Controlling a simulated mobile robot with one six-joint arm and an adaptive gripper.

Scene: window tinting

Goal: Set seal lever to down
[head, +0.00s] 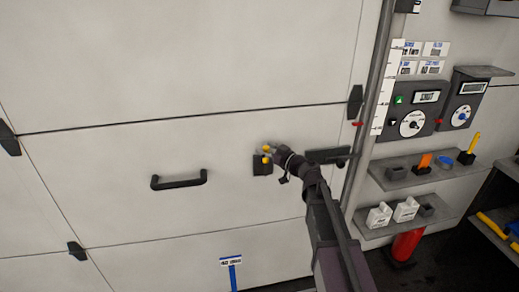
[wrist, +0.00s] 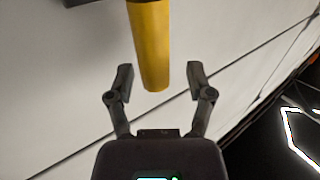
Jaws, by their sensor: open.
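The seal lever (head: 266,149) is a yellow handle on a dark mounting plate (head: 262,168) on the large pale panelled door. In the wrist view the yellow lever (wrist: 150,45) comes down from the top edge and ends between my two fingers. My gripper (wrist: 160,78) is open, with one finger on each side of the lever's end. A gap shows on both sides, so neither finger appears to touch it. In the head view my gripper (head: 272,151) is at the lever and partly hides it.
A black pull handle (head: 180,180) is on the door to the left. A dark bar (head: 328,155) lies behind my arm near the vertical pipe (head: 372,90). Control boxes (head: 415,112) and shelves (head: 425,170) with small items stand at the right. A red cylinder (head: 405,245) is below them.

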